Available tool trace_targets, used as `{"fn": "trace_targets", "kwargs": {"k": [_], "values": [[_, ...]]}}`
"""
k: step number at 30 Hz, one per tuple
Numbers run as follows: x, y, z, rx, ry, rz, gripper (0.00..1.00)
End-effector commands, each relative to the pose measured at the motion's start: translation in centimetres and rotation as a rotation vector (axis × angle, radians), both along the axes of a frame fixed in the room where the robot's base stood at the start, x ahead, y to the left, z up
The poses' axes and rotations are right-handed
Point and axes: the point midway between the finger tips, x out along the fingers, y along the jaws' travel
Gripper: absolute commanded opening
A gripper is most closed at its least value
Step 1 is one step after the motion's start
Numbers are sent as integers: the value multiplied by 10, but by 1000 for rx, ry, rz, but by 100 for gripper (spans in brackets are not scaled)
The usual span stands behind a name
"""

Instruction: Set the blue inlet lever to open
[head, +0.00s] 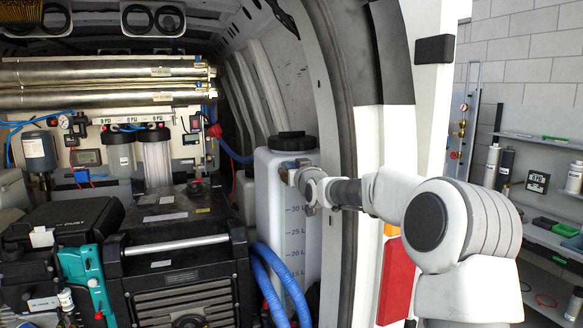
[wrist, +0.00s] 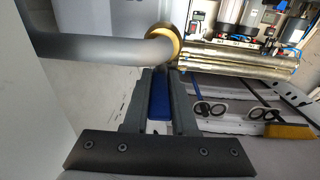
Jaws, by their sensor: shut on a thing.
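The blue inlet lever (wrist: 159,101) sits between the two dark fingers of my gripper (wrist: 161,76) in the wrist view. The fingers are shut on it, and they cover its sides. A brass fitting (wrist: 173,45) on a grey pipe (wrist: 95,46) is just beyond the fingertips. In the head view my gripper (head: 289,173) is at the upper front of the white tank (head: 283,215). The lever is too small and covered there to tell its angle.
The tank has a black cap (head: 292,142) and stands just inside the van's door frame (head: 341,100). Blue hoses (head: 278,275) run low in front of it. A black generator-like unit (head: 185,270) stands to the left. Steel cylinders (head: 105,83) lie higher up.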

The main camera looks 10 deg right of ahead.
Motion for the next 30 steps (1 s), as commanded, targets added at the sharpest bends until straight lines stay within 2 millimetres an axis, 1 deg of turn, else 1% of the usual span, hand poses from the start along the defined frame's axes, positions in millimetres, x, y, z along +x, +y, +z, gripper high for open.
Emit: {"fn": "trace_targets", "kwargs": {"k": [9, 19, 30], "values": [[0, 0, 0, 0, 0, -1, 0], [2, 2, -10, -8, 9, -64, 0], [0, 1, -4, -2, 6, -119, 0]]}}
